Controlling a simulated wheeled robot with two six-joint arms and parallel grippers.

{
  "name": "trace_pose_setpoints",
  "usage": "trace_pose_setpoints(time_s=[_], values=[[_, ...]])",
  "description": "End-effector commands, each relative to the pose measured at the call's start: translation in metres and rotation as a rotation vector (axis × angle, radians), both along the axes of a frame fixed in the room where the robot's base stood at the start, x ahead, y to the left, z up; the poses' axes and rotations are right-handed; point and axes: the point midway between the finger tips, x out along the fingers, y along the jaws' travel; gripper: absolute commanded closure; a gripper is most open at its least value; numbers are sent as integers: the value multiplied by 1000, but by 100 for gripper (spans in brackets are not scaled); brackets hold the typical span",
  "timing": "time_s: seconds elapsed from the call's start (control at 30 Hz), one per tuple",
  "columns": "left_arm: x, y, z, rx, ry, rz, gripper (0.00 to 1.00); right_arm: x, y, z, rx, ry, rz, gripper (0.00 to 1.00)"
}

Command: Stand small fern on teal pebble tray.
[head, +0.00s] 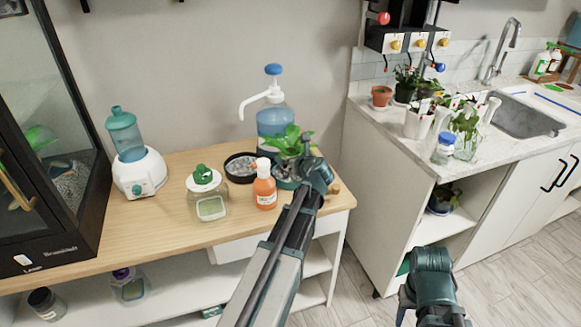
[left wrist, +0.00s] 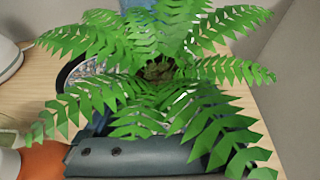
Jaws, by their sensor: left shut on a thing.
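The small fern (head: 288,142) rises above the front right part of the wooden table. In the left wrist view its fronds (left wrist: 160,70) fill most of the picture and hide its pot and my fingertips. My left gripper (head: 312,172) is shut on the fern, low at its right side. A teal rim (head: 285,184) shows below the leaves; I cannot tell whether it is the fern's pot or the teal pebble tray. My right gripper (head: 428,262) is low, in front of the cabinet; its jaws cannot be made out.
A dark round tray of grey pebbles (head: 240,167) is left of the fern. An orange spray bottle (head: 264,187) stands close in front, a green-topped jar (head: 207,195) further left. A blue pump bottle (head: 274,120) stands behind. The table's front left is clear.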

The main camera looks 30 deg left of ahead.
Motion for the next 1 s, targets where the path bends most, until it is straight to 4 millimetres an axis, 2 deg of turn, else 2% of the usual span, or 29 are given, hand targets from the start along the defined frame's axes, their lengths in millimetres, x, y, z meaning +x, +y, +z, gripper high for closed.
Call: trace_pose_setpoints(time_s=[0.03,0.13,0.57,0.6,0.63,0.87,1.0], values=[[0,0,-14,1,-1,0,81,0,0,-14,0,0,0,53],[0,0,-23,1,-1,0,81,0,0,-23,0,0,0,53],[0,0,-26,1,-1,0,81,0,0,-26,0,0,0,53],[0,0,-26,0,0,0,4,0,0,-26,0,0,0,53],[0,0,-25,0,0,0,0,0,0,-25,0,0,0,53],[0,0,-24,0,0,0,0,0,0,-25,0,0,0,53],[-3,-4,-18,0,0,-1,0,0,0,-18,0,0,0,53]])
